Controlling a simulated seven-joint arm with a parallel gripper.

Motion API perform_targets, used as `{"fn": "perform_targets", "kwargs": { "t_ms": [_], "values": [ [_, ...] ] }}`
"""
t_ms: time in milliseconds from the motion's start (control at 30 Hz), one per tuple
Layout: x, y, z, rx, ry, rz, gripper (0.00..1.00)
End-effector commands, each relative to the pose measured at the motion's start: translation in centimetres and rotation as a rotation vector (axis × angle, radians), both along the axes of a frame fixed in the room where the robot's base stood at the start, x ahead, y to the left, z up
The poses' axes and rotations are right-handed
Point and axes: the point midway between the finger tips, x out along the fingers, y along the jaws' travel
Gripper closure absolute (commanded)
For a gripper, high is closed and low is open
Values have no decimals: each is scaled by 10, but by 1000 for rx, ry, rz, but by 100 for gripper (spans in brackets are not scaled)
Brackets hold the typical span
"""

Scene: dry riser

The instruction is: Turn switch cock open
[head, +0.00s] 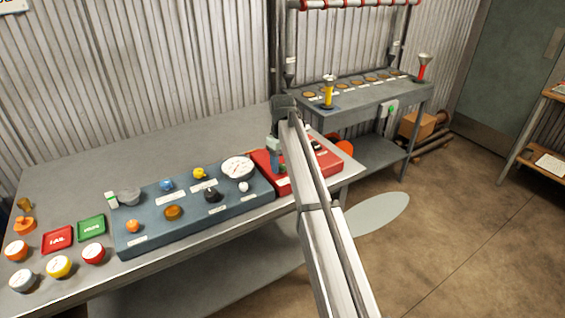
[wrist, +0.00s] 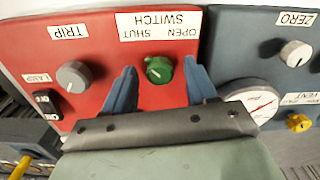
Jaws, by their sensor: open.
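The switch cock is a green knob (wrist: 159,69) on a red panel (wrist: 95,100), below a white label with SWITCH, OPEN and SHUT, upside down in the wrist view. I cannot tell surely which word the knob points to. My gripper (wrist: 160,66) is open, with one blue finger on each side of the knob. Gaps show between fingers and knob in the picture; their height above the panel is unclear.
On the red panel are a grey TRIP knob (wrist: 74,74) and a black switch (wrist: 46,104). A blue-grey panel (wrist: 228,60) adjoins, with a ZERO knob (wrist: 295,53), a yellow knob (wrist: 299,123) and a round gauge (wrist: 252,101).

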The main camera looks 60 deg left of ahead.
Motion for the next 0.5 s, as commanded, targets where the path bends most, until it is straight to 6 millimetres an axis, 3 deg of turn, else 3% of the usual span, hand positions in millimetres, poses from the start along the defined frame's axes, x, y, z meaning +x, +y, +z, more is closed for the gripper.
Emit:
{"fn": "perform_targets", "kwargs": {
  "t_ms": [67,500],
  "values": [
    [0,0,0,0,0,0,49],
    [0,0,0,0,0,0,91]
  ]
}}
